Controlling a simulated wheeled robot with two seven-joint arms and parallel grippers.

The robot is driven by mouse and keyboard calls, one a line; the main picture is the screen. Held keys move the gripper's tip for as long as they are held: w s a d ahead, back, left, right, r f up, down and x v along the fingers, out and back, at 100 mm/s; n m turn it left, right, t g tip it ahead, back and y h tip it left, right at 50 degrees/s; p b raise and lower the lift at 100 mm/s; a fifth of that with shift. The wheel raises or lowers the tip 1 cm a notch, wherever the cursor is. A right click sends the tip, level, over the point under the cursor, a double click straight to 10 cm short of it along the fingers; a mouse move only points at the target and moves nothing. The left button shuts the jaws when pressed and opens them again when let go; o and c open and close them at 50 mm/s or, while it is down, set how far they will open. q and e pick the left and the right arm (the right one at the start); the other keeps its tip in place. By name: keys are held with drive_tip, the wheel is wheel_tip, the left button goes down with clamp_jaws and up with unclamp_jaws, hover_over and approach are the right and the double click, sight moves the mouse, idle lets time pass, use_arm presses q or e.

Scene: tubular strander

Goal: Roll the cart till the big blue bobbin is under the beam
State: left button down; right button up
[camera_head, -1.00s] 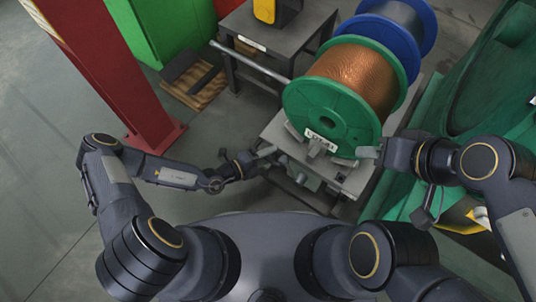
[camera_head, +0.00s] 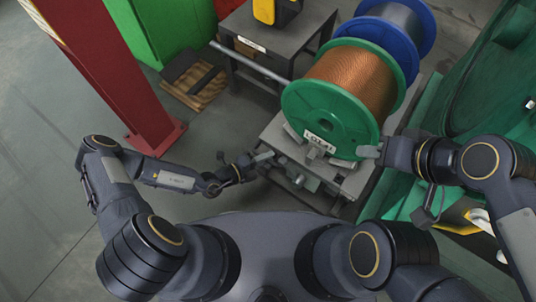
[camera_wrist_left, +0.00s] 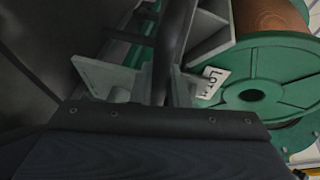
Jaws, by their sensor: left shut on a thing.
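The big blue bobbin (camera_head: 415,42), wound with grey wire, lies on its side at the far end of the grey cart (camera_head: 357,178). A green bobbin (camera_head: 345,122) with copper wire and a white label lies in front of it. My left gripper (camera_head: 264,156) is at the cart's near left corner; in the left wrist view (camera_wrist_left: 155,85) it is shut around a dark bar (camera_wrist_left: 172,50), which looks like a cart handle. My right gripper (camera_head: 368,152) is beside the green bobbin's near flange; its jaws are too small to read. I cannot make out an overhead beam.
A red post (camera_head: 115,75) on a base plate stands at left. A pallet (camera_head: 197,88) lies behind. Green machinery (camera_head: 480,90) is close on the right. Floor at left is clear.

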use_arm(q)
drive_tip(key=c, duration=1.4)
unclamp_jaws()
drive_tip(key=shift+s+a, duration=0.2)
drive_tip(key=shift+s, duration=0.05)
drive_tip(key=p+v, duration=0.1)
drive_tip(key=v, duration=0.6)
drive_tip(key=shift+s+a, duration=0.2)
drive_tip(key=shift+a, duration=0.1)
drive_tip(key=shift+r, duration=0.15)
